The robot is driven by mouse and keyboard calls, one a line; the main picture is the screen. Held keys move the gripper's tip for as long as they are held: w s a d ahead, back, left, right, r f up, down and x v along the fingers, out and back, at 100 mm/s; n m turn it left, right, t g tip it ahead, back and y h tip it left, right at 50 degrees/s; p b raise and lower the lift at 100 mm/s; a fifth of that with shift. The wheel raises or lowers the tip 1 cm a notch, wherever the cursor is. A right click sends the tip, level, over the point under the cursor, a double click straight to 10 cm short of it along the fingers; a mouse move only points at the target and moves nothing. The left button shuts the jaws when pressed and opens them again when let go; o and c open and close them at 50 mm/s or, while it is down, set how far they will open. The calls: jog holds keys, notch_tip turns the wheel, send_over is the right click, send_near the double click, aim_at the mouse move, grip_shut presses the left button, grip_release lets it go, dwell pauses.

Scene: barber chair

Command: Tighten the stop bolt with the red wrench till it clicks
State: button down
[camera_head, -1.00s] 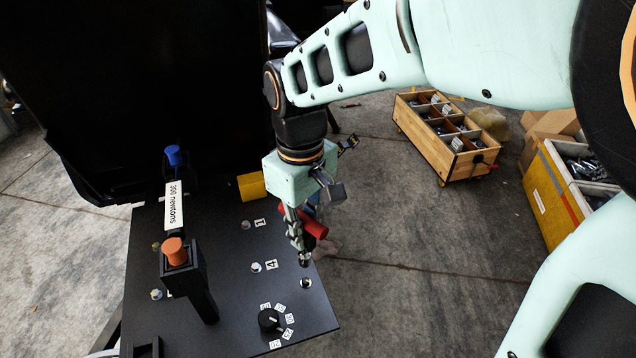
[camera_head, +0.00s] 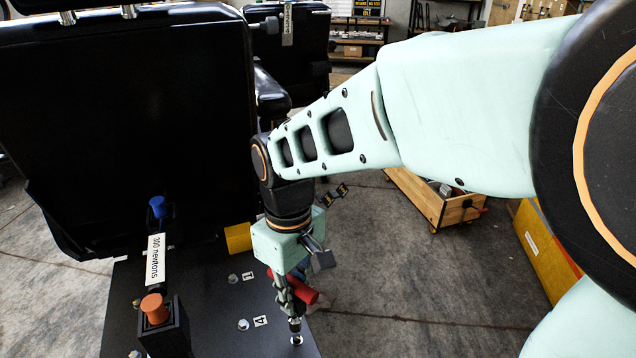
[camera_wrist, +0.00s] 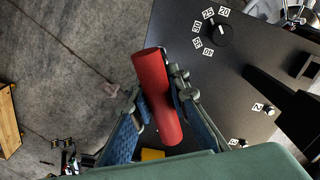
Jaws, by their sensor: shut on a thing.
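My gripper (camera_head: 292,292) is shut on the red wrench (camera_head: 303,290), over the right side of the black panel (camera_head: 205,300). In the wrist view the wrench's red handle (camera_wrist: 160,95) lies between my blue-padded fingers (camera_wrist: 162,108). In the head view a shiny tip shows below my fingers, just above a silver bolt (camera_head: 297,341) near the panel's right edge. I cannot tell whether they touch. Other bolts sit beside labels 1 (camera_head: 247,275) and 4 (camera_head: 260,321). I cannot tell which is the stop bolt.
A blue-capped post (camera_head: 157,207), an orange-capped post (camera_head: 154,308) and a "300 newtons" label (camera_head: 156,250) stand to the left. A yellow block (camera_head: 238,238) is behind. A numbered dial (camera_wrist: 220,33) is on the panel. A wooden crate (camera_head: 432,200) stands on the floor at right.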

jog(key=shift+f+b, duration=0.85)
jog(key=shift+f, duration=0.7)
jog(key=shift+f+b, duration=0.4)
jog(key=shift+f, duration=0.3)
jog(key=m, duration=0.4)
jog(key=shift+m, duration=0.3)
dwell(0.4)
jog(key=shift+m, duration=0.4)
jog(key=m, duration=0.3)
jog(key=shift+a+m, duration=0.1)
jog(key=shift+m, duration=0.3)
